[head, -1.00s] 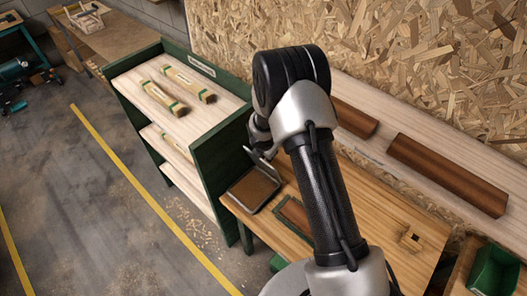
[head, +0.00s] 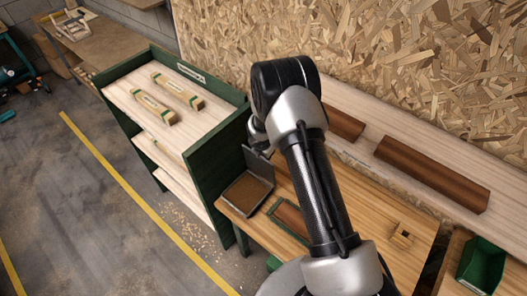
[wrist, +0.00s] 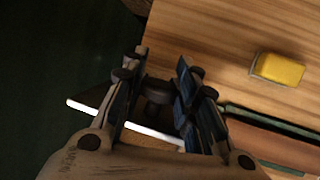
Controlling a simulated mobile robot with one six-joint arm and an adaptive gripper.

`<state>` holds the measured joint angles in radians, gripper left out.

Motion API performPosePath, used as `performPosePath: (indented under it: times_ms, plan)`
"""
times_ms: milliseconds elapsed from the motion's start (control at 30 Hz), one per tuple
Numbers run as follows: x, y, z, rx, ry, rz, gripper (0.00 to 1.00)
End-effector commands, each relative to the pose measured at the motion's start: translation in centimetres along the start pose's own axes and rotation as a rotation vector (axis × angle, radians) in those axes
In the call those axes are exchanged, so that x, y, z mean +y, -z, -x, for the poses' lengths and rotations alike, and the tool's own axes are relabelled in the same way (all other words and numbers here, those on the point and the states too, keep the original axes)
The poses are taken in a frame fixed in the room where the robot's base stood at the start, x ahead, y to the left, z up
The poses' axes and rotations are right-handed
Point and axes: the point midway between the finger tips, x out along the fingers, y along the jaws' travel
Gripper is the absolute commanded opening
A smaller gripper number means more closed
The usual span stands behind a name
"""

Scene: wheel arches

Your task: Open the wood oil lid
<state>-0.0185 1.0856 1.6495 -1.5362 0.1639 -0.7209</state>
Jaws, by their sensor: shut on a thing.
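The wood oil container (head: 231,209) is a shallow dark box with brown contents at the left end of the workbench. Its lid (head: 259,166) is raised at the far edge, standing steeply with the box open below. My gripper (wrist: 161,62) is shut on a dark knob (wrist: 158,91) in the wrist view, which appears to belong to the lid. The lid's bright edge (wrist: 152,131) shows below the fingers. In the head view, my arm hides most of the gripper.
Beside the container lies a green-edged tray (head: 277,222) with a brown panel. A yellow block (wrist: 280,69) sits on the bench. A green shelf (head: 205,150) stands left. Brown wooden pieces (head: 432,172) lie along the back, and a green bin (head: 482,265) stands right.

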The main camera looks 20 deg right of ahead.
Motion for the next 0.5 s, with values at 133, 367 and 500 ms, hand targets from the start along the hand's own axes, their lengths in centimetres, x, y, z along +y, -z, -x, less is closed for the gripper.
performPosePath:
  times_ms: [133,367,500]
  plan:
    - [-0.07,-0.20,0.04,-0.004,0.002,0.000,0.32]
    - [-0.03,-0.09,0.04,-0.002,0.001,0.000,0.48]
    - [-0.01,-0.05,0.04,-0.001,0.000,0.000,0.49]
